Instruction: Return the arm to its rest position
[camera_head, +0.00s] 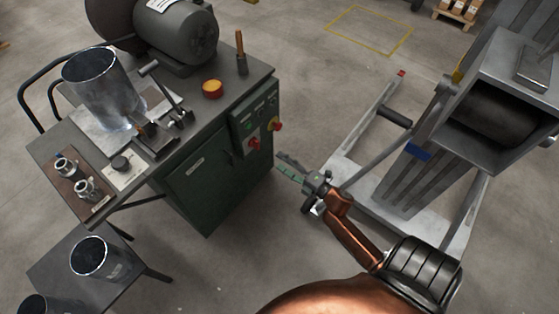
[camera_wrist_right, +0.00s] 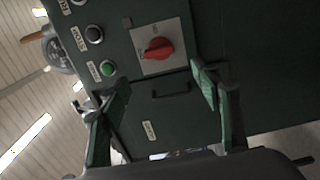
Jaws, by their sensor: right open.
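My right arm, copper-coloured with a black ribbed joint, comes in from the lower right in the head view. Its gripper (camera_head: 290,169) is in the air just right of the green cabinet (camera_head: 208,190). In the right wrist view the two green-padded fingers (camera_wrist_right: 160,115) stand wide apart with nothing between them. Beyond them is the cabinet front with a red rotary switch (camera_wrist_right: 158,48), a green button (camera_wrist_right: 108,68) and a dark button (camera_wrist_right: 93,34). My left gripper does not show.
A metal cylinder (camera_head: 102,86) stands on the cabinet-top machine beside a grey motor (camera_head: 176,32). An orange-topped round item (camera_head: 212,88) sits near the edge. A low side table (camera_head: 130,268) holds another cylinder (camera_head: 92,256). A grey metal frame machine (camera_head: 410,175) stands right. Open floor lies between.

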